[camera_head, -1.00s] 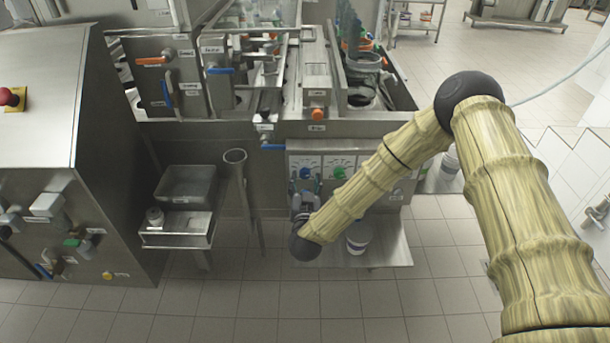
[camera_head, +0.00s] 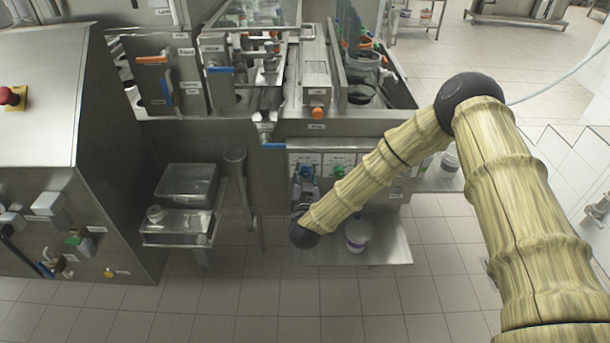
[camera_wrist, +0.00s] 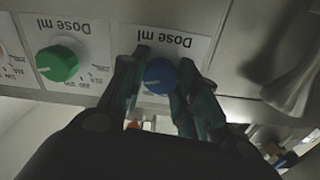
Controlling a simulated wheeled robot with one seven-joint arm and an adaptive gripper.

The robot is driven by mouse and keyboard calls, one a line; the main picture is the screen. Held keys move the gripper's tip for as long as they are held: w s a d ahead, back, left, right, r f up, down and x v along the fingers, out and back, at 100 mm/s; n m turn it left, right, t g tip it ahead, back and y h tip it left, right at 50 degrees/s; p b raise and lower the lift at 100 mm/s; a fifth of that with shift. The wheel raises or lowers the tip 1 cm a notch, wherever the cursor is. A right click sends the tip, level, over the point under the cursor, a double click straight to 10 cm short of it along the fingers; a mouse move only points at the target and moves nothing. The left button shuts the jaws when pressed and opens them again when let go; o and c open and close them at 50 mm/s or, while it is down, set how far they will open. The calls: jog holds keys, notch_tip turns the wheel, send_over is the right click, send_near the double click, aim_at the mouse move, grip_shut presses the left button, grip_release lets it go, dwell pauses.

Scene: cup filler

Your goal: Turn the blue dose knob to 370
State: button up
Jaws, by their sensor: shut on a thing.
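The blue dose knob (camera_wrist: 160,73) sits on a white dial card marked "Dose ml" (camera_wrist: 172,42), which appears upside down in the wrist view. My gripper (camera_wrist: 158,84) has one finger on each side of the knob and is shut on it. The fingers cover much of the dial numbers, so I cannot read the setting. In the head view my gripper (camera_head: 305,188) is at the left dial of the panel, and the blue knob shows only slightly at its tips.
A green knob (camera_wrist: 57,64) on its own dial card is beside the blue one; it also shows in the head view (camera_head: 339,171). A blue-handled valve (camera_head: 273,146) is just above the panel. A white tub (camera_head: 358,236) stands on the shelf (camera_head: 385,253) below.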

jog(key=shift+a+n, duration=0.1)
jog(key=shift+n, duration=2.7)
jog(key=shift+f, duration=0.1)
jog(key=o, duration=1)
jog(key=s, duration=1.2)
